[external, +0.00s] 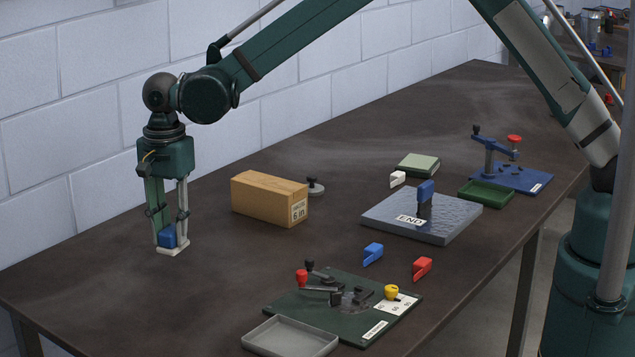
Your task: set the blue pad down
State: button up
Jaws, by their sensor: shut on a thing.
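The blue pad (167,236) is a small blue block between the fingers of my gripper (172,240), at the left of the external view. My gripper points straight down and is shut on the pad. Its fingertips are low over the left part of the dark table (120,285). I cannot tell whether the pad or fingertips touch the table. The fingers hide part of the pad.
A cardboard box (262,200) stands right of my gripper. Beyond it is a grey slab (400,225) marked END with a blue-topped piece (425,192). A green fixture (340,310) and grey tray (290,337) are in front. The left table area is clear.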

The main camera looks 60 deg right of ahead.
jog(key=shift+s+a, duration=0.1)
jog(key=s+a+m+b, duration=0.2)
jog(key=s+a, duration=0.6)
jog(key=s, duration=0.4)
jog(key=shift+r, duration=0.15)
jog(key=shift+w, duration=0.1)
jog(key=shift+f, duration=3.15)
jog(key=shift+f+b, duration=0.35)
jog(key=shift+f, duration=1.5)
jog(key=shift+f, duration=0.2)
jog(key=o, duration=0.9)
jog(key=shift+r, duration=0.15)
